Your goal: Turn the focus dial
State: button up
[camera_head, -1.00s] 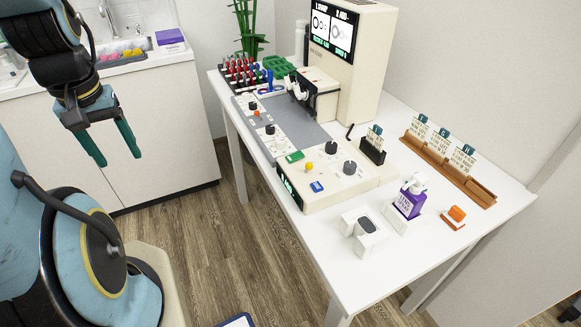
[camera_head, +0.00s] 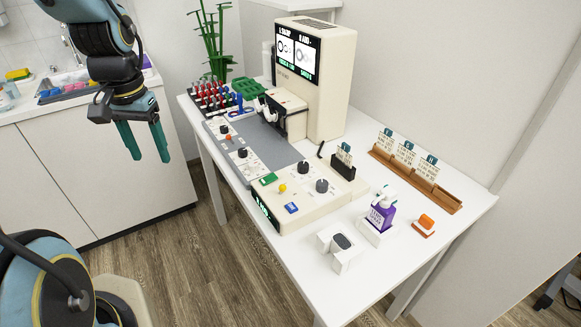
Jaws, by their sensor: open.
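Two dark round dials stand on the cream control console on the white table: one dial (camera_head: 303,167) toward the back and one dial (camera_head: 322,186) nearer the front right. Two smaller dark knobs, a far knob (camera_head: 224,129) and a near knob (camera_head: 242,153), sit on pale panels left of the console. Labels are too small to read, so I cannot tell which is the focus dial. My gripper (camera_head: 150,156) hangs open and empty, fingers down, left of the table and apart from every dial.
The cream machine (camera_head: 333,85) with a lit screen stands behind the console. A green button (camera_head: 268,179), yellow knob (camera_head: 283,188) and blue button (camera_head: 291,208) are close to the dials. A purple bottle (camera_head: 381,213) and a card rack (camera_head: 415,178) stand right. Floor in front is clear.

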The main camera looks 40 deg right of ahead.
jog(key=s+d+r+m+p, duration=0.15)
jog(key=d+m, duration=0.25)
jog(key=d, duration=0.5)
jog(key=s+d+m+p, duration=0.1)
jog(key=s+d+m, duration=0.15)
jog(key=d, duration=0.55)
jog(key=m+p, duration=0.1)
jog(key=m, duration=0.6)
send_near(304, 164)
jog(key=shift+g, duration=0.4)
jog(key=f, duration=0.3)
jog(key=f+p, duration=0.1)
jog(key=f, duration=0.1)
jog(key=f+p, duration=0.1)
jog(key=f, duration=0.2)
jog(key=shift+w+f, duration=0.3)
jog(key=shift+f, duration=0.05)
jog(key=shift+a, duration=0.1)
grip_shut()
